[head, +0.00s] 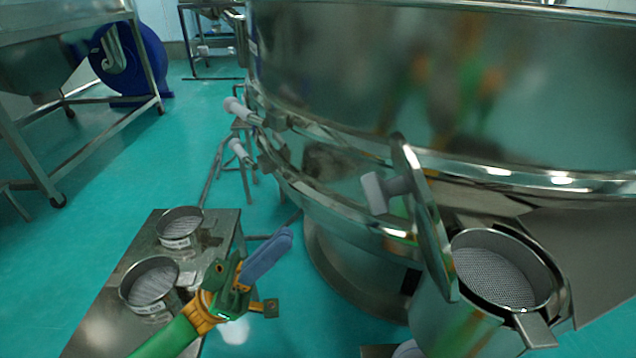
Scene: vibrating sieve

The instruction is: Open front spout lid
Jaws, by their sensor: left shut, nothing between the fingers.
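The front spout (428,318) is a round metal tube at the lower right of the head view. Its mouth is uncovered and shows a perforated mesh (490,272) inside. The spout lid (432,232) is a metal disc seen almost edge-on. It stands tilted up at the left side of the mouth, with a pale grey knob (376,192) pointing left. My left gripper (284,242) is shut and empty, to the left of and below the knob, clear of the lid. Its blue-grey fingers point up and right. My right gripper is not in view.
The large steel sieve body (340,80) fills the upper right, with grey clamp handles (240,110) on its left side. A low metal bench (110,330) with two small mesh sieves (180,228) stands at lower left. Green floor between bench and sieve is mostly open.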

